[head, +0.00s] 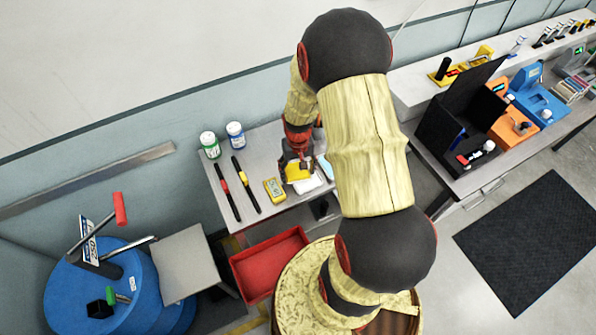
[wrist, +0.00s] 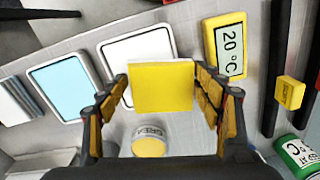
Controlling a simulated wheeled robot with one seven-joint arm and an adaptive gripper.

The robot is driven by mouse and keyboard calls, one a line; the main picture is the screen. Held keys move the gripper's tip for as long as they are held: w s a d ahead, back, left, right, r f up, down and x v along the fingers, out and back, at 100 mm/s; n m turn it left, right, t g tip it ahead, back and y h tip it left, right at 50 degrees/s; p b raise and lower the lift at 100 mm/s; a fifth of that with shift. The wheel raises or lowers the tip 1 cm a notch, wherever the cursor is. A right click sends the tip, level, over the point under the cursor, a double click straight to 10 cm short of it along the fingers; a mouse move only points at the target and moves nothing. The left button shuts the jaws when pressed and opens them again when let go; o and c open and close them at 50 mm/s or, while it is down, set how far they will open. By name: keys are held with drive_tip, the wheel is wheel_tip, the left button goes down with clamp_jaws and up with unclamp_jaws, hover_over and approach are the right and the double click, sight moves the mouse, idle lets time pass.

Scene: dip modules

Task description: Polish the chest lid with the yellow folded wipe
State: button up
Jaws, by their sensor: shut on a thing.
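My gripper (head: 297,158) is over the small grey table beside the wall. It is shut on the yellow folded wipe (wrist: 162,87), which shows flat and square between the two fingers in the wrist view. In the head view the wipe (head: 296,172) shows just below the fingers. A white pad with a dark border (wrist: 138,50) lies on the table behind the wipe in the wrist view, partly covered by it. A black box with a raised flap (head: 468,125) stands on the right-hand bench; I cannot tell whether it is the chest.
A yellow thermometer (head: 274,189), two bar-shaped tools (head: 245,184), a green bottle (head: 210,145) and a blue bottle (head: 236,135) are left of my gripper. A blue pad (wrist: 65,85) and a yellow-topped jar (wrist: 150,143) are close by. A red tray (head: 268,262) sits below the table.

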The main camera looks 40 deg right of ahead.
sight(298, 173)
idle(0.4)
drive_tip(key=shift+r+p, duration=2.45)
drive_tip(key=shift+r, duration=1)
drive_tip(key=shift+s+a, duration=0.1)
drive_tip(key=shift+a, duration=0.05)
